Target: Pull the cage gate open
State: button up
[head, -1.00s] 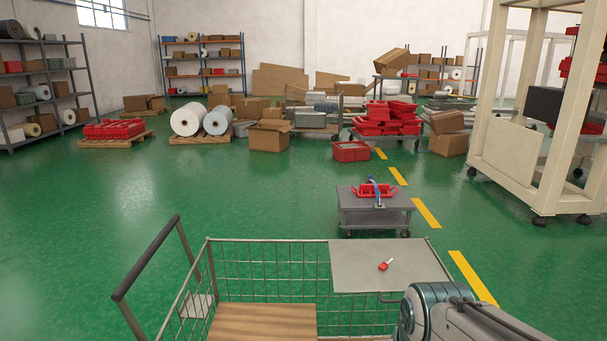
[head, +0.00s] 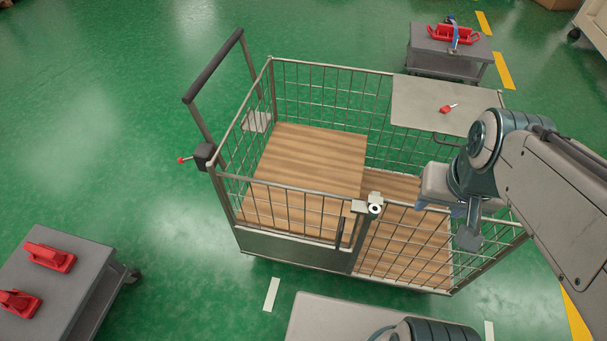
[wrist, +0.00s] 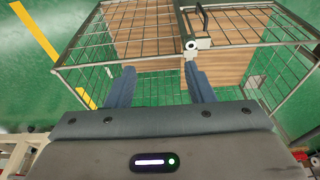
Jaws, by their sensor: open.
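The wire cage cart stands in front of me with its gate (head: 290,212) at the front left. The gate has wire bars above a solid grey lower panel and sits in line with the front side, so it looks shut. A dark upright handle (head: 340,233) is at its right end, beside a latch block (head: 371,206) with a round white-and-black face. In the wrist view the handle (wrist: 204,20) and latch (wrist: 190,46) show beyond the fingers. My gripper (head: 448,219) is open and empty, over the cart's right part, apart from the handle. It also shows in the wrist view (wrist: 159,72).
A grey shelf plate (head: 440,103) with a red item covers the cart's back right corner. A grey trolley (head: 60,290) with red parts stands at lower left, another (head: 450,56) behind.

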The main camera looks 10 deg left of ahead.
aim_at(359, 206)
jog(key=u, duration=3)
jog(key=k, duration=0.5)
jog(key=z, duration=1.25)
